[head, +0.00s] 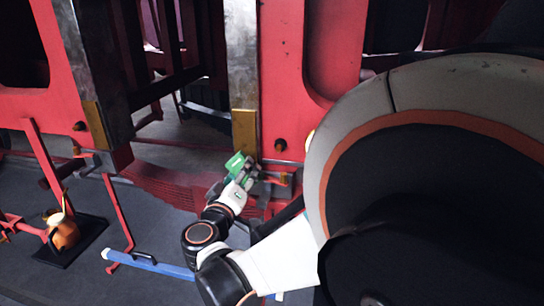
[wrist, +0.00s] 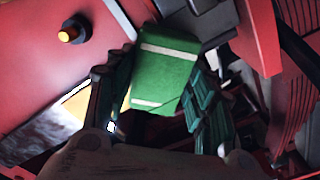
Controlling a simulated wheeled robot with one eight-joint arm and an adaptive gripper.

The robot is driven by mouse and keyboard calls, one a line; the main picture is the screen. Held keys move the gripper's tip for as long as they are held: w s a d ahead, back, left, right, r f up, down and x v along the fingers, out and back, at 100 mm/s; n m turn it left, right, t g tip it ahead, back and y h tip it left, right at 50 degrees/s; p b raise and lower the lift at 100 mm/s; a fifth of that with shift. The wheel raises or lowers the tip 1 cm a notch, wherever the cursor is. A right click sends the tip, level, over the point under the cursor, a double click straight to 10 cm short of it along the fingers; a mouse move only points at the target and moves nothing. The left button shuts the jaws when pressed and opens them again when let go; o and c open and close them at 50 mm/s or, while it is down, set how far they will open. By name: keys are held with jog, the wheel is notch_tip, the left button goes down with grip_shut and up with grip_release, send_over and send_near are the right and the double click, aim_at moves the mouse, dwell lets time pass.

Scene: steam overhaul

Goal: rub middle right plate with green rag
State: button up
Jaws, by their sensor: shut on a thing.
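The green rag (wrist: 165,70), a folded block with pale stripes, sits between the fingers of my gripper (wrist: 166,62) in the wrist view. My gripper is shut on it. In the head view the rag (head: 236,162) shows at the end of my arm, just below a brass plate (head: 244,130) on the lower end of the right grey metal upright. I cannot tell whether rag and plate touch. In the wrist view a yellowish plate edge (wrist: 77,102) shows left of the left finger, partly hidden by it.
Another brass plate (head: 95,124) is on the left upright. Red frame walls (head: 281,70) surround the uprights, with a dark bolt (head: 280,145) right of my gripper. An orange oil can (head: 64,234) stands on a black tray at left. A blue-handled tool (head: 150,264) lies on the floor.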

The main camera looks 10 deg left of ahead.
aim_at(243, 160)
jog(key=shift+r, duration=0.1)
jog(key=shift+r+p, duration=1.15)
jog(key=shift+r, duration=0.8)
jog(key=shift+f, duration=0.1)
notch_tip(243, 160, down, 4)
jog(key=b, duration=0.4)
jog(key=shift+w, duration=0.1)
jog(key=s, duration=0.6)
jog(key=shift+a+b, duration=0.3)
